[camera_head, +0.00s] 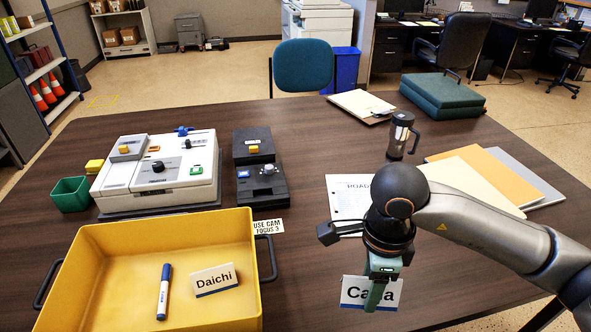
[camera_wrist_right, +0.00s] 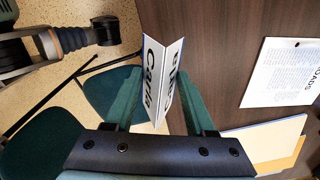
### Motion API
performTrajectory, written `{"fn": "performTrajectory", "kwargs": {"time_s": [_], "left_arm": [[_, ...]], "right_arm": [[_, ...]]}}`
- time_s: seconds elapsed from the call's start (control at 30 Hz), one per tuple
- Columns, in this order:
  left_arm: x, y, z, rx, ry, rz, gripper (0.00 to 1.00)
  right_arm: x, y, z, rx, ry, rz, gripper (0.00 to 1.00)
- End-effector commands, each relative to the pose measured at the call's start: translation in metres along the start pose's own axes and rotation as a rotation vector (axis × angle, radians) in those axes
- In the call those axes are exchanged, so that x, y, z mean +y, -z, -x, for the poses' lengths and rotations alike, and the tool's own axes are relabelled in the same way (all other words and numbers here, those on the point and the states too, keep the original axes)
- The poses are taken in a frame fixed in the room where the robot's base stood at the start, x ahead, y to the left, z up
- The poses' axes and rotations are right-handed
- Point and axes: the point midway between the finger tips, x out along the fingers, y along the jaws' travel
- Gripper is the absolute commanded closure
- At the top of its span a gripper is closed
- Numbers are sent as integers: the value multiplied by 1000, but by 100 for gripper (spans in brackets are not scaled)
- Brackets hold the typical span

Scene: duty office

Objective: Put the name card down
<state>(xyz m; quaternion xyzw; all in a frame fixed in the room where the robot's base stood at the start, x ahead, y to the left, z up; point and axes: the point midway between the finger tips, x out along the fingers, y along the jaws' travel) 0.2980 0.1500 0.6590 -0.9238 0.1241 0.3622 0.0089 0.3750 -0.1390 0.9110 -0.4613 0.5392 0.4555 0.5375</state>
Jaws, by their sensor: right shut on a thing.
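The name card (camera_head: 355,292) is a white folded card with a dark stripe along its lower edge and a name starting "Ca", partly covered by a finger. My right gripper (camera_head: 380,285) is shut on it near the table's front edge. In the right wrist view the folded card (camera_wrist_right: 163,78) sits between the two green fingers (camera_wrist_right: 160,105), with lettering on both faces. I cannot tell whether its lower edge touches the table (camera_head: 310,240). My left gripper does not show.
A yellow tray (camera_head: 100,238) at front left holds a blue marker (camera_head: 164,290) and a "Daichi" card (camera_head: 214,280). Bare wood lies between tray and gripper.

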Motion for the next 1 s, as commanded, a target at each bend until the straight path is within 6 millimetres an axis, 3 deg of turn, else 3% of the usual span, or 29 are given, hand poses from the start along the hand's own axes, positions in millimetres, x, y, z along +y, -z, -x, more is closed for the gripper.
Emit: {"fn": "performTrajectory", "kwargs": {"time_s": [0.1, 0.3, 0.57, 0.73, 1.0], "left_arm": [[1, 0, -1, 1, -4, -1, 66], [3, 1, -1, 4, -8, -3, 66], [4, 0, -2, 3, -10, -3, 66], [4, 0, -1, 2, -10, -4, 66], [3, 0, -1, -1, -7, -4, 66]], "right_arm": [[3, -7, -3, -3, -3, -208, 96], [5, -13, -4, -6, -6, -434, 97], [3, -13, -5, -5, -7, -492, 97], [-17, 5, -17, -1, -9, -497, 97], [-70, 45, -47, -2, -8, -494, 97]]}}
